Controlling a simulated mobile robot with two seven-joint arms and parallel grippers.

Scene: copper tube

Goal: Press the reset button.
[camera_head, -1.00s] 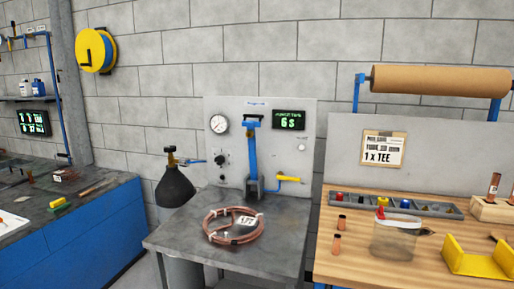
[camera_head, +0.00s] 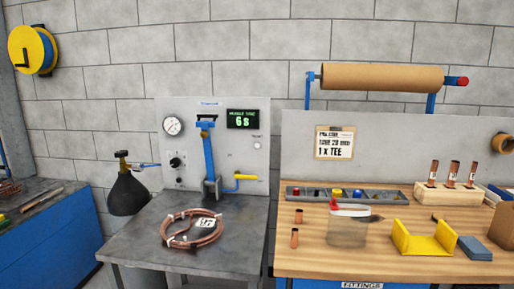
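The reset button (camera_head: 257,146) is a small round pale button on the right side of the grey upright panel (camera_head: 226,181). A small label sits just above it, and the green display (camera_head: 242,119) reading "6 s" is higher up. The button stands clear, with nothing in front of it. Whether it is pressed in is too small to tell. Neither of my grippers shows in the head view.
A copper coil (camera_head: 190,230) with a tag lies on the grey bench (camera_head: 240,237) below the panel. A blue lever (camera_head: 208,152) and a yellow-handled valve (camera_head: 246,177) project from the panel. The wooden bench (camera_head: 384,260) at right holds fittings, a clear container (camera_head: 347,228) and a yellow cradle (camera_head: 424,239).

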